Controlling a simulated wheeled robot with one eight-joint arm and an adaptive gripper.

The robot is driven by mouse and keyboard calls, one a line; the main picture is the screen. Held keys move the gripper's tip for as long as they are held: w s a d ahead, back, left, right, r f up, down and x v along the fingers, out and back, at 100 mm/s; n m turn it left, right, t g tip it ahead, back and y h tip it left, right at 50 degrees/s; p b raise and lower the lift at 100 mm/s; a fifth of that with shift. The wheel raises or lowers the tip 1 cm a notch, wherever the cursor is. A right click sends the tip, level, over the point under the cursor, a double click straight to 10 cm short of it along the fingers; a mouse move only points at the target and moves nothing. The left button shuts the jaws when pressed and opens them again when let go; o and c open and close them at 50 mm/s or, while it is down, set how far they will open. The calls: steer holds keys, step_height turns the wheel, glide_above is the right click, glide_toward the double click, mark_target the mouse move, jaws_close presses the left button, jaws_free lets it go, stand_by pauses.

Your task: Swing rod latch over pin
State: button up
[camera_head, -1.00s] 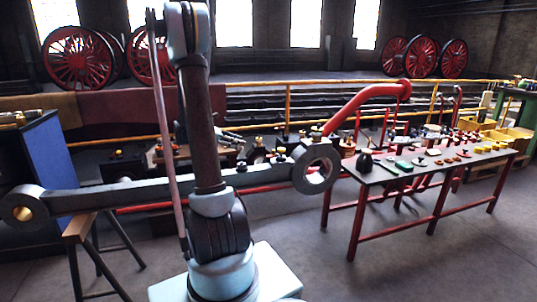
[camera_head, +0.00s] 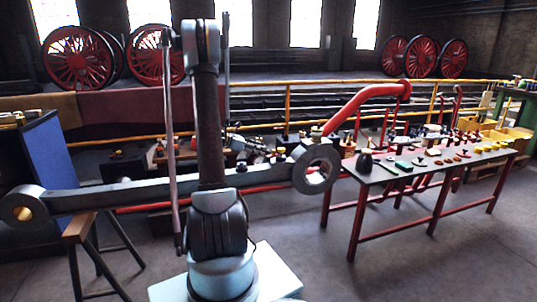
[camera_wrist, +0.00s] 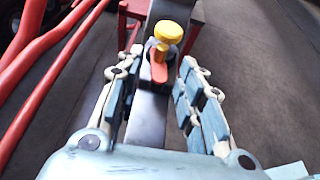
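A long dark rod (camera_head: 130,193) spans the head view, with a brass-bushed eye (camera_head: 25,213) at left and a larger ring (camera_head: 333,168) at right. A yellow knob (camera_head: 316,131) stands above the ring. In the wrist view, a yellow knob (camera_wrist: 168,32) and a small red lever, likely the latch (camera_wrist: 158,70), sit on the dark rod (camera_wrist: 147,122). My gripper (camera_wrist: 161,60) is open, its fingers on either side of the red lever with gaps visible. Contact cannot be told. My arm hides the gripper in the head view. The pin cannot be clearly made out.
A red-legged bench (camera_head: 362,186) with several small parts stands at right. A wooden-topped stand (camera_head: 79,228) is under the rod's left part. Red pipes (camera_wrist: 50,50) run along the left of the wrist view. The floor at front right is clear.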

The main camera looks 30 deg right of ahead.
steer(key=shift+x, duration=3.05)
